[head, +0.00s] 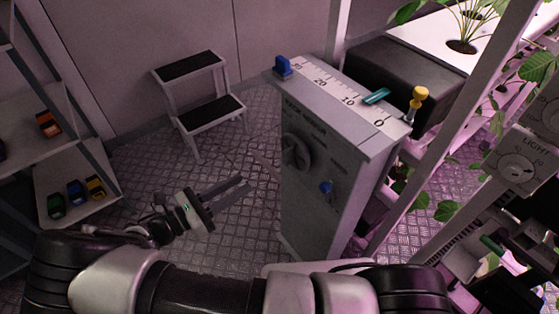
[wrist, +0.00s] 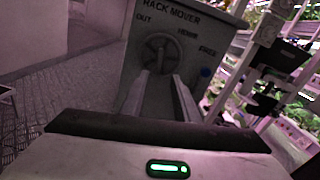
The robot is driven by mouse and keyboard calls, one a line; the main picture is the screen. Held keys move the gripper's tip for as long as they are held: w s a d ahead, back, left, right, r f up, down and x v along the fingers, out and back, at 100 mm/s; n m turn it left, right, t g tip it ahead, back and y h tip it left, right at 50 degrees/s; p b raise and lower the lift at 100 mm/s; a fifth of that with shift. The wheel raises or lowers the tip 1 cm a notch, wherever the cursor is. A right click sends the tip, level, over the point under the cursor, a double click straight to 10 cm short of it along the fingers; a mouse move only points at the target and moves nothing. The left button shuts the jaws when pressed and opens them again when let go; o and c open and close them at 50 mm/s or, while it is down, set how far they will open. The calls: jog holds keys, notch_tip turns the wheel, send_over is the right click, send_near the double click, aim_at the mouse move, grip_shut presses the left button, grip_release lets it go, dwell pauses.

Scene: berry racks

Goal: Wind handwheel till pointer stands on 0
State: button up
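The grey rack mover cabinet (head: 330,165) stands right of centre in the head view. Its dark round handwheel (head: 296,150) is on the front face; in the wrist view the handwheel (wrist: 158,52) sits under the words OUT and HOME. A teal pointer (head: 376,96) lies on the white scale (head: 335,91) on the cabinet's top, between the 10 and the 0. My gripper (head: 244,184) is open and empty, left of the cabinet and apart from the handwheel. In the wrist view the spread fingers of my gripper (wrist: 161,76) point at the wheel's lower part.
A blue block (head: 282,67) and a yellow-topped knob (head: 419,97) stand at the scale's two ends. A blue knob (head: 326,187) is low on the cabinet front. A step stool (head: 205,105) stands behind. Plant racks crowd the right; the floor left of the cabinet is clear.

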aim_at(284, 159)
jog(key=x, duration=1.4)
jog(key=shift+w+d+b, duration=0.1)
jog(key=shift+d+b, duration=0.05)
jog(key=shift+b, duration=0.2)
grip_shut()
